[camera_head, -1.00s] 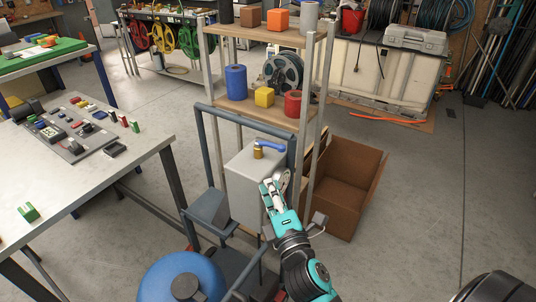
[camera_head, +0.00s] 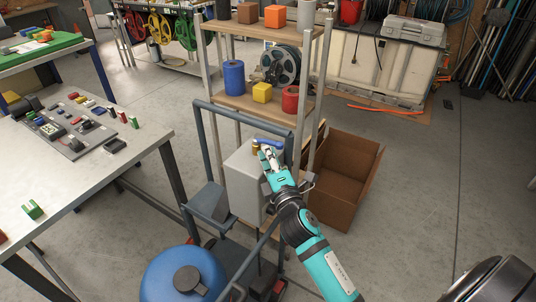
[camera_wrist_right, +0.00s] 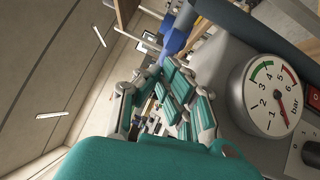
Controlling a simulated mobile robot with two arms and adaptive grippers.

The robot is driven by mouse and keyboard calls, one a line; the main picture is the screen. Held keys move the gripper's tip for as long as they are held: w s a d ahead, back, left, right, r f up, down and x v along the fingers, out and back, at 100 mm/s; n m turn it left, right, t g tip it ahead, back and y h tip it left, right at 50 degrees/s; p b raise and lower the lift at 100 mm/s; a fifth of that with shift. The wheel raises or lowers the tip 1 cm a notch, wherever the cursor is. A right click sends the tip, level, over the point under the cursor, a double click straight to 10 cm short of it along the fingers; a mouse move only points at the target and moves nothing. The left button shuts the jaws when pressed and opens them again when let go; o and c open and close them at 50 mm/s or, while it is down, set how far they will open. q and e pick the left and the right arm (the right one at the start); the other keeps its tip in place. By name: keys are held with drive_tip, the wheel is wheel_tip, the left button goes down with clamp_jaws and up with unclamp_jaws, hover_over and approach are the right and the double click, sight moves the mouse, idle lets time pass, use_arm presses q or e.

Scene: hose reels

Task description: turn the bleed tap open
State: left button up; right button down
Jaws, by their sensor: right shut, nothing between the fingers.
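The bleed tap, a blue lever (camera_head: 268,142) on a brass body (camera_head: 256,148), sits on top of a grey box (camera_head: 240,178) in the head view. The lever lies roughly level, pointing right. My right gripper (camera_head: 267,153) is shut and empty, its fingertips right at the lever and partly covering the tap. In the right wrist view, the blue lever (camera_wrist_right: 178,34) shows just beyond the fingers (camera_wrist_right: 172,85). I cannot tell whether they touch it. My left gripper is not in view.
A round pressure gauge (camera_wrist_right: 275,97) is on the box beside the fingers. A dark tube frame (camera_head: 245,115) stands around the box, with a shelf rack (camera_head: 215,25) behind. An open cardboard box (camera_head: 345,180) is to the right, a workbench (camera_head: 80,190) left, a blue tank (camera_head: 165,275) below.

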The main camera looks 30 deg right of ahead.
drive_tip(key=shift+d, duration=0.1)
drive_tip(key=shift+d+n+y+p, duration=0.2)
drive_tip(key=shift+n+y+p, duration=0.2)
drive_tip(key=shift+y, duration=0.3)
